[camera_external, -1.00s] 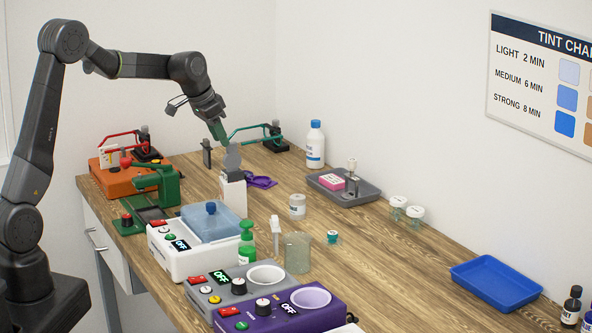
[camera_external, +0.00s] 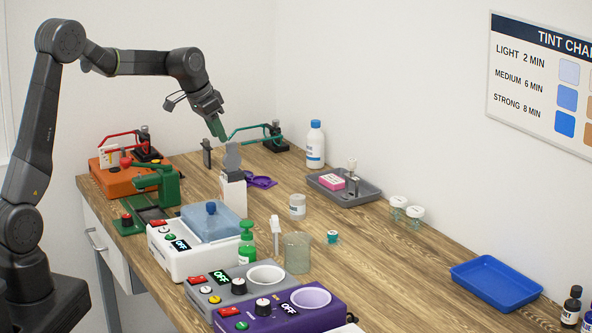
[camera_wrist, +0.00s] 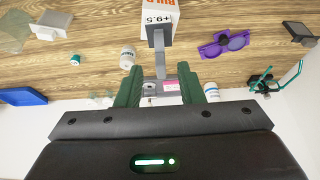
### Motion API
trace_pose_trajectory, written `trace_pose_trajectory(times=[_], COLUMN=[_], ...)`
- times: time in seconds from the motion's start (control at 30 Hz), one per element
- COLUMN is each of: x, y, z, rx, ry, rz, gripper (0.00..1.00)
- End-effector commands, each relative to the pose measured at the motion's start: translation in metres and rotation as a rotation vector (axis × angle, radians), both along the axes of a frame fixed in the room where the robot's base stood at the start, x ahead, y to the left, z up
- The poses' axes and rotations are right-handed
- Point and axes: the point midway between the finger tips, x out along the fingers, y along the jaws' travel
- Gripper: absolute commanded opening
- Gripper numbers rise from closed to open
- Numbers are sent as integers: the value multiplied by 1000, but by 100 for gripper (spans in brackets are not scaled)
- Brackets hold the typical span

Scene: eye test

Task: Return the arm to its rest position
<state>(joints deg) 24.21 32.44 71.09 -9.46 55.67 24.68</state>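My gripper (camera_external: 217,128) hangs in the air above the far end of the wooden bench (camera_external: 385,262), its fingers pointing down. In the wrist view its two green fingers (camera_wrist: 161,88) stand apart, with the background showing between them, and I see nothing held. My arm is raised and bent, reaching out over the bench. A white box (camera_external: 233,195) with a grey round-topped piece (camera_external: 232,157) at its top stands below the gripper, apart from it. The box also shows at the top of the wrist view (camera_wrist: 157,22).
Purple glasses (camera_external: 260,182) lie behind the box. Near it are a green device (camera_external: 160,185), an orange device (camera_external: 118,180), a white bottle (camera_external: 315,146) and a grey tray (camera_external: 366,193). Control units crowd the near left edge. A blue tray (camera_external: 497,283) lies at right. The air around the gripper is clear.

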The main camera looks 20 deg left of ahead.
Motion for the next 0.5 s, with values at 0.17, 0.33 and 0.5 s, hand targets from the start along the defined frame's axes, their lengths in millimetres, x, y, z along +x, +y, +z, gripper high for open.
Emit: trace_pose_trajectory(times=[0.17,0.33,0.5], x=[9,18,25], y=[-10,-19,-25], z=[-34,-64,-81], rx=[2,2,-2], ry=[4,4,-2], rz=[-1,-2,-1], gripper=[34,34,34])
